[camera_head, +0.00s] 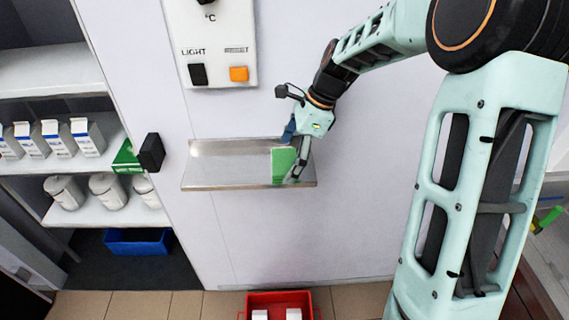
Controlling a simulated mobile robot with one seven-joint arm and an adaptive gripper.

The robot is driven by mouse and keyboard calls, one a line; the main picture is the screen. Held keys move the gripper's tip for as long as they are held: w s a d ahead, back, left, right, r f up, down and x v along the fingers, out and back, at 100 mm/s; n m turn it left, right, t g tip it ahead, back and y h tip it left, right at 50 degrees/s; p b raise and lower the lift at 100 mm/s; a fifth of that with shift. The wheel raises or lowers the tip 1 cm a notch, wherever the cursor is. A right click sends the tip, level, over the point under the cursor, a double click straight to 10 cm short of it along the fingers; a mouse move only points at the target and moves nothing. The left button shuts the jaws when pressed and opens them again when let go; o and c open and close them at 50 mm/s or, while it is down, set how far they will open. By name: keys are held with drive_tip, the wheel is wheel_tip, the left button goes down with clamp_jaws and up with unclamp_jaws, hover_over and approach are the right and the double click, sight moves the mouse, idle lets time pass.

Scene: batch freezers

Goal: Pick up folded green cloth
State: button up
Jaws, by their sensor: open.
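The folded green cloth (282,166) is a flat green block on the right part of a narrow metal shelf (225,172) fixed to the pale wall panel. My gripper (293,158) reaches down from the upper right to the cloth's right edge. It is open. One finger shows beside the cloth's right side and part of the gripper lies above its top edge. I cannot tell whether the fingers touch the cloth or straddle it.
A control panel (213,40) with switches is above the metal shelf. A black handle (151,152) sticks out to the left. Left shelves hold white cartons (88,137), several canisters (108,190) and a green box (127,158). A blue bin (137,242) and red crate (279,298) stand low.

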drive_tip(key=shift+c, duration=0.6)
drive_tip(key=c, duration=1.2)
drive_tip(key=shift+c, duration=0.2)
drive_tip(key=shift+r, duration=0.1)
